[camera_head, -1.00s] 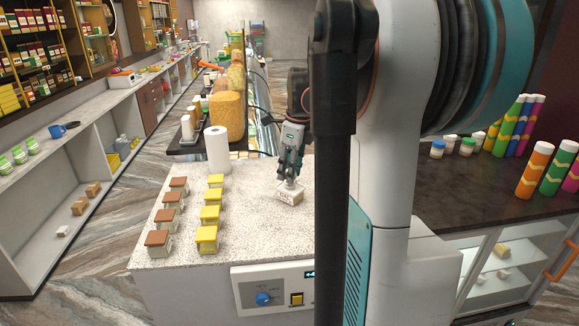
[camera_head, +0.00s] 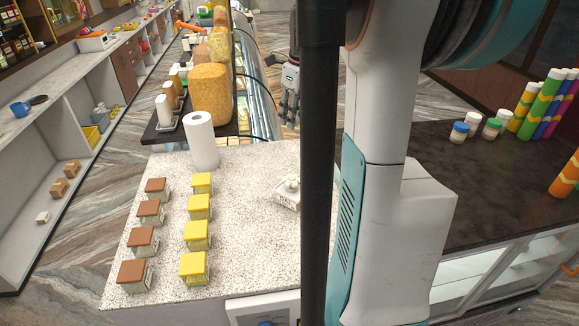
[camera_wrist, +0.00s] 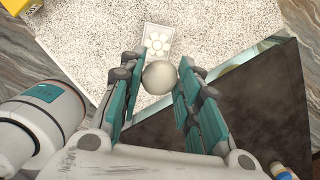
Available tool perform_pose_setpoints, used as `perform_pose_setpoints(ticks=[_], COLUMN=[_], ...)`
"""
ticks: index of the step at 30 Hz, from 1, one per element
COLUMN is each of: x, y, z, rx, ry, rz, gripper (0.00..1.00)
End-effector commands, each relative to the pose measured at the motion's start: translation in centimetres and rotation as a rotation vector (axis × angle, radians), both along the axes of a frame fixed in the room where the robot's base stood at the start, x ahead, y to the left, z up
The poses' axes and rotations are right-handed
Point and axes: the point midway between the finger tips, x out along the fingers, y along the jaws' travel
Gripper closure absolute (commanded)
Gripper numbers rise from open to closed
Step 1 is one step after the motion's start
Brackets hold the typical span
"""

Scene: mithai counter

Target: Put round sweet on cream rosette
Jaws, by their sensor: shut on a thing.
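A round pale sweet (camera_wrist: 160,77) sits between the fingertips of my gripper (camera_wrist: 158,82), which is shut on it. In the head view my gripper (camera_head: 289,118) hangs beyond the counter's right side, and the sweet cannot be made out there. A small white box (camera_head: 287,201) with dark lettering on its side stands on the speckled counter. A cream rosette (camera_head: 291,183) is on its top. In the wrist view the rosette (camera_wrist: 160,44) appears just above the sweet in the picture, on the box, with the sweet apart from it.
Two rows of small jars, brown-lidded (camera_head: 134,274) and yellow-lidded (camera_head: 194,268), stand on the left of the speckled counter (camera_head: 236,243). A paper roll (camera_head: 200,140) stands at its back. A dark counter (camera_head: 462,185) with jars and coloured tubes lies at right.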

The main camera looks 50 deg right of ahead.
Motion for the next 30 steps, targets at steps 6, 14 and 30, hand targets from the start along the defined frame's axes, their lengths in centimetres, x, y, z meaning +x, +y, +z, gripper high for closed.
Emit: perform_pose_setpoints(ticks=[6, 14, 30], x=[0.1, 0.1, 0.1], y=[0.0, 0.0, 0.0], z=[-4.3, -10.7, -17.9], rx=[0.0, 0.0, 0.0], ry=[0.0, 0.0, 0.0], rz=[0.001, 0.001, 0.001], gripper=[0.89, 0.89, 0.89])
